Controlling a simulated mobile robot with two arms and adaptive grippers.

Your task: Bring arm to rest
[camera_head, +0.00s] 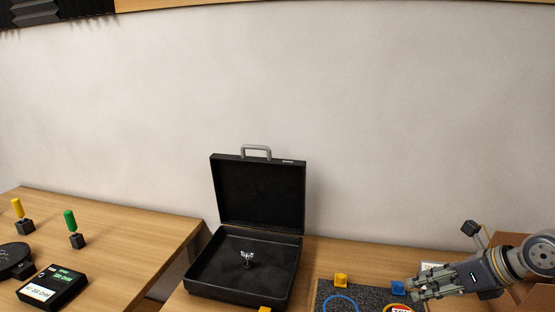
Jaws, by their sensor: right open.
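My right gripper (424,290) comes in from the right edge and points left, above the right part of the table. Its fingers are open and I see nothing held between them. It is over the right side of a dark mat (331,289), and it hides part of what lies below. My left gripper is not in view.
An open black case (200,283) holds a small silver object (247,257). A cardboard box (537,297) stands at right. A gap separates the left table (120,220), which bears several items.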

